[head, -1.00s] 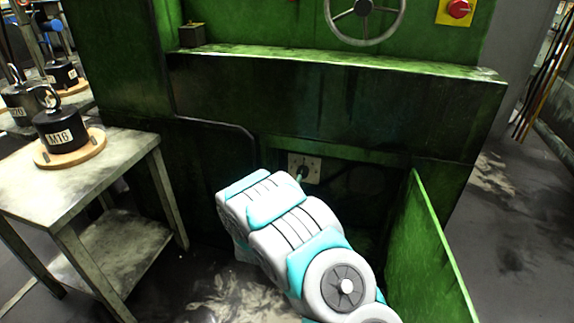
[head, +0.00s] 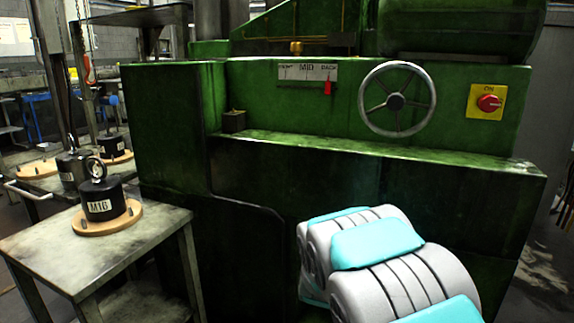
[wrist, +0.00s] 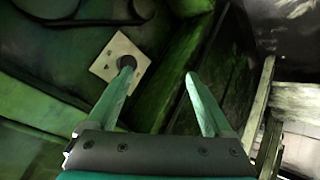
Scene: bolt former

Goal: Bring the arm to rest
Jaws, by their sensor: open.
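My gripper (wrist: 158,82) shows in the wrist view with its two green fingers apart and nothing between them. Behind the left fingertip is a small pale square plate (wrist: 112,60) with a dark round knob (wrist: 127,61) on the green machine. The left fingertip overlaps the knob in the picture; I cannot tell whether it touches. In the head view my white and teal arm is at the lower right in front of the machine, and the gripper is out of sight there.
The green machine (head: 300,170) fills the middle, with a handwheel (head: 397,99), a red switch (head: 489,103) and a scale with a red pointer (head: 328,87). A metal table (head: 50,250) at left bears a black M16 weight (head: 102,203) on a wooden disc. More weights stand behind.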

